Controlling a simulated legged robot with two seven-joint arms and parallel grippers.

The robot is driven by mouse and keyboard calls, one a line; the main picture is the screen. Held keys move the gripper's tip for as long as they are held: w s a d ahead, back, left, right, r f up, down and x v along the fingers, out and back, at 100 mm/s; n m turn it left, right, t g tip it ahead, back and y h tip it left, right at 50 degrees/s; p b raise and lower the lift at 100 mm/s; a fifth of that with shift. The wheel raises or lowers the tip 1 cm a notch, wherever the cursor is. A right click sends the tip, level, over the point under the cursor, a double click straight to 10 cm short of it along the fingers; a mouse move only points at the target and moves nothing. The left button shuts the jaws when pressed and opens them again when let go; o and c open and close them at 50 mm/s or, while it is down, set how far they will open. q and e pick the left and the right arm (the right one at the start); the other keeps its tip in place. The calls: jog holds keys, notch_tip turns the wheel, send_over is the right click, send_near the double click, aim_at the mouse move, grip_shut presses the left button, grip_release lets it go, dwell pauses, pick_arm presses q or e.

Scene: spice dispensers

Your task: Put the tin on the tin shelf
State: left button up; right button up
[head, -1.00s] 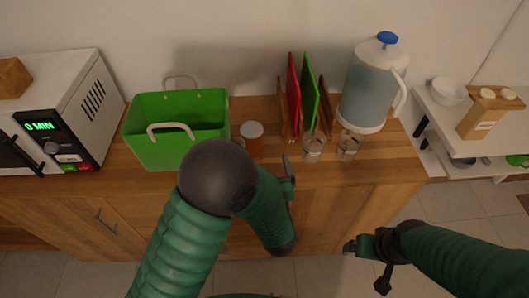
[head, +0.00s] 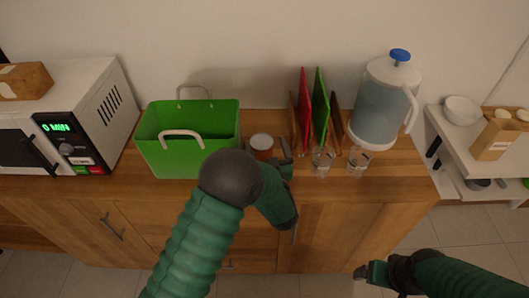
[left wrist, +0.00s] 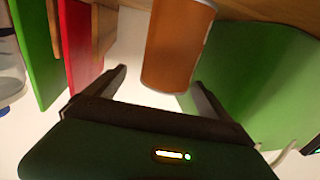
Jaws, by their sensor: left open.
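The orange-brown tin (head: 262,144) with a pale top stands on the wooden counter, just right of the green basket. In the left wrist view the tin (left wrist: 175,45) lies between the two fingers. My left gripper (head: 268,153) is open at the tin, with one finger on each side; I cannot tell whether they touch it. My forearm hides part of the area in front of it. My right gripper (head: 366,272) is low at the right, away from the counter; its jaws are unclear. I cannot tell which surface is the tin shelf; a white shelf unit (head: 449,145) stands at the right.
The green basket (head: 190,150) stands close left of the tin. Red (head: 305,110) and green boards (head: 321,105) in a rack, two glasses (head: 322,160) and a water jug (head: 382,105) stand right. A bowl (head: 462,110) and box (head: 497,140) occupy the white unit's top.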

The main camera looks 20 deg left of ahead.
aim_at(258, 134)
pick_arm(q)
jog(key=shift+w+a+f, duration=0.15)
jog(key=shift+w+a, duration=0.85)
jog(key=shift+a, duration=0.2)
jog(key=shift+d, duration=0.55)
jog(key=c, duration=0.9)
jog(key=shift+s+a, duration=0.1)
jog(key=shift+a, duration=0.2)
jog(key=c, duration=1)
jog(key=shift+c, duration=0.6)
